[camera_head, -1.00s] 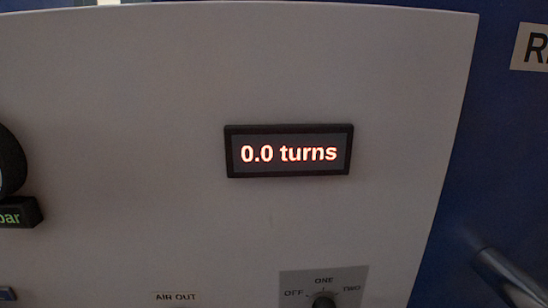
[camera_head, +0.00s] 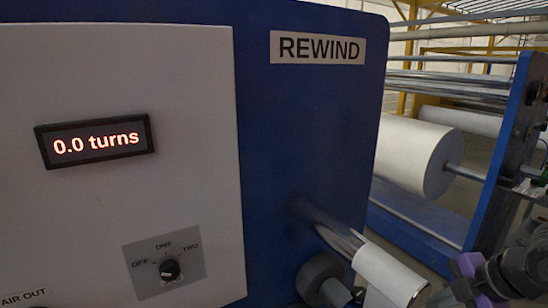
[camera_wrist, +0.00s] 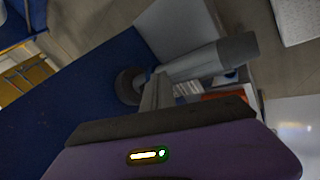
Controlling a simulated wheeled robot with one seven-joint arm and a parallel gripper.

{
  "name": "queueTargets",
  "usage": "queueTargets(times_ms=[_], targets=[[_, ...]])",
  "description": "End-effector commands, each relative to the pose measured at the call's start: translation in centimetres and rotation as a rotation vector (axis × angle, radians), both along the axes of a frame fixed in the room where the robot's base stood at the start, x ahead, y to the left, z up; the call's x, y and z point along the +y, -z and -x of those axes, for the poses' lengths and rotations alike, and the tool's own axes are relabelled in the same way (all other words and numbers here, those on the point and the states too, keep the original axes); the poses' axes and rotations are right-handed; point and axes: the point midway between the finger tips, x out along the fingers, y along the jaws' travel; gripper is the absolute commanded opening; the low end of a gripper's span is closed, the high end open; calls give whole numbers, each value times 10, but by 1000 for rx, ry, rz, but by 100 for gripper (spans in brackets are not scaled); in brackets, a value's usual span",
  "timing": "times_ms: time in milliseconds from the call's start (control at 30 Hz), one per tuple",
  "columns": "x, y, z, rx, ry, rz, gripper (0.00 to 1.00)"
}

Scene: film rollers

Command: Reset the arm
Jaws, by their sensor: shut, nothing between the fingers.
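My gripper (camera_wrist: 159,82) shows in the wrist view as narrow grey fingers, shut and empty, beyond its dark bar and purple body. They overlap the near end of a grey cylinder (camera_wrist: 215,58) in the picture. I cannot tell whether they touch it. In the head view, part of my purple and dark arm is at the lower right edge, and the fingers cannot be made out there.
A metal shaft (camera_head: 335,236) and a pale cylinder (camera_head: 390,275) stick out from the blue rewind cabinet (camera_head: 305,130) near my arm. A display (camera_head: 97,142) reads 0.0 turns above a selector knob (camera_head: 170,268). A large white roll (camera_head: 412,152) lies behind.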

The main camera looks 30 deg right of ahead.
Motion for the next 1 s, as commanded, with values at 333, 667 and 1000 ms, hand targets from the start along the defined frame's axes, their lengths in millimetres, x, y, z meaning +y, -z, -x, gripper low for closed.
queueTargets(times_ms=[333, 667, 1000], targets=[[-3, -20, -36, -183, 111, -34, 0], [21, -1, -58, -375, 189, -115, 0], [101, 77, 2, -556, 274, -384, 0]])
